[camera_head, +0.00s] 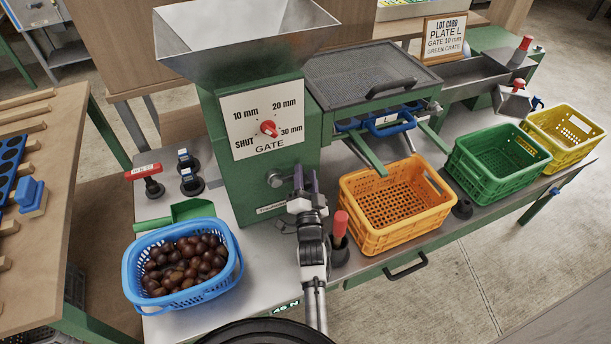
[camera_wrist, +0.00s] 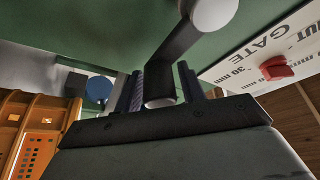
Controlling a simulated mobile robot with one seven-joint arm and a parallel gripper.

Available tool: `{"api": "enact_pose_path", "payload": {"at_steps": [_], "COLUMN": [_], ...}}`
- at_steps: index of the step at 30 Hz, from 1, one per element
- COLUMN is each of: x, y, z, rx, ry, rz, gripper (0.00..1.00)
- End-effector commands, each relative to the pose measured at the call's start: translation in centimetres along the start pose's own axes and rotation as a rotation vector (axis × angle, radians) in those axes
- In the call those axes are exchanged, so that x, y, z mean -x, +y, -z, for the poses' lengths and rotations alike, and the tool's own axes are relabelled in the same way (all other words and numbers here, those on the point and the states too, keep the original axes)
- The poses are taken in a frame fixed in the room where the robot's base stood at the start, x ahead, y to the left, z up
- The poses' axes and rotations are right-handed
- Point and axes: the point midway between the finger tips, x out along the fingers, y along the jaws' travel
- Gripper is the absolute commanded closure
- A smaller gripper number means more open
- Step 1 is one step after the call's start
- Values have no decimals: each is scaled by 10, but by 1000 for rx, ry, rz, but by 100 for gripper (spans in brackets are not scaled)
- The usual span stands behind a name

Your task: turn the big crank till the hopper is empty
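The grey steel hopper (camera_head: 240,35) sits on top of the green machine; the part of its inside that shows is bare, and its bottom is hidden. The big crank's hub (camera_head: 275,178) is on the machine's front, below the gate dial (camera_head: 266,122). In the wrist view the dark crank arm (camera_wrist: 188,45) runs down from its pale round hub (camera_wrist: 212,12) to the grip. My gripper (camera_head: 303,180) has its purple fingers (camera_wrist: 162,90) close on both sides of the crank's grip, apparently shut on it. The red gate knob (camera_head: 268,128) seems to point toward 30 mm.
A blue basket (camera_head: 180,299) of chestnuts stands at left by a green scoop (camera_head: 178,214). Orange (camera_head: 394,226), green (camera_head: 497,184) and yellow (camera_head: 565,156) crates stand at right, with no chestnuts visible. A red-handled upright part (camera_head: 341,224) stands close right of my gripper.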

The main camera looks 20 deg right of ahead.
Motion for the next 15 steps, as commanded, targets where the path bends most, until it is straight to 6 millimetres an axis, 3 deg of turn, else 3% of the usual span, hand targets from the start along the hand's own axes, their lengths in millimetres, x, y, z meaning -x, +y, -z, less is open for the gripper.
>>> {"api": "enact_pose_path", "payload": {"at_steps": [1, 9, 15], "x": [0, 0, 0], "y": [0, 0, 0], "z": [0, 0, 0], "rx": [0, 0, -3], "ry": [0, 0, 0], "rz": [0, 0, -1], "gripper": [67, 100, 100]}}
